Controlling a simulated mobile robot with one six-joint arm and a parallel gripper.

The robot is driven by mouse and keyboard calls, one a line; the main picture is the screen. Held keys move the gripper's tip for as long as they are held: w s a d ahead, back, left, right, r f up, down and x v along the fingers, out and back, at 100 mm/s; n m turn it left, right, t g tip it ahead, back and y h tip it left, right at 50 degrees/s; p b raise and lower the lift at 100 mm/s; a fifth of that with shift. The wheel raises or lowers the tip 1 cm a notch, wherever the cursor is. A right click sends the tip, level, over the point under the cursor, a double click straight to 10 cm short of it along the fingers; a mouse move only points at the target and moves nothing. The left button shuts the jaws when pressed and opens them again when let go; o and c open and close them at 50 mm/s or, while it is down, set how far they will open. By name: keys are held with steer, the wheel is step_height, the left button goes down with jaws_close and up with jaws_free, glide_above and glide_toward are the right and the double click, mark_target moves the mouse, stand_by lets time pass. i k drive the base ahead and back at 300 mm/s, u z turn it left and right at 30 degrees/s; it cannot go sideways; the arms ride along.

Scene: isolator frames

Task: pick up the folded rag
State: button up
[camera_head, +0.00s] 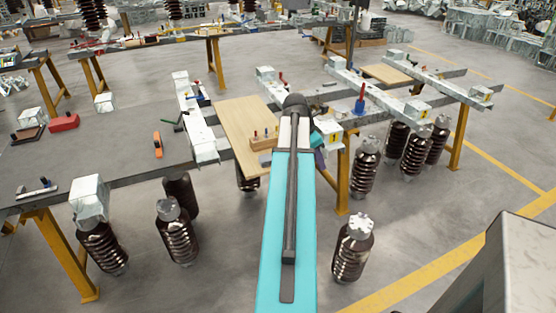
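I cannot make out a folded rag for sure. A small red item (64,122) lies on the grey table at the left; it is too small to tell whether it is cloth. My teal arm reaches forward over the middle of the picture, its elbow near the pale wooden board. My gripper is hidden behind the arm, so its fingers do not show. A small teal and purple patch shows just right of the arm's far end; I cannot tell what it is.
The grey table (120,160) holds an orange tool (158,145), a clamp-like tool (37,188) and white metal blocks (89,190). A wooden block with small handles (264,139) sits on the wooden board (240,118). Brown ribbed insulators (352,250) stand on the floor. Open floor lies at right.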

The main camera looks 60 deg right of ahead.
mark_target(265, 160)
steer(key=z, duration=0.05)
steer(key=i, duration=1)
steer(key=z, duration=0.05)
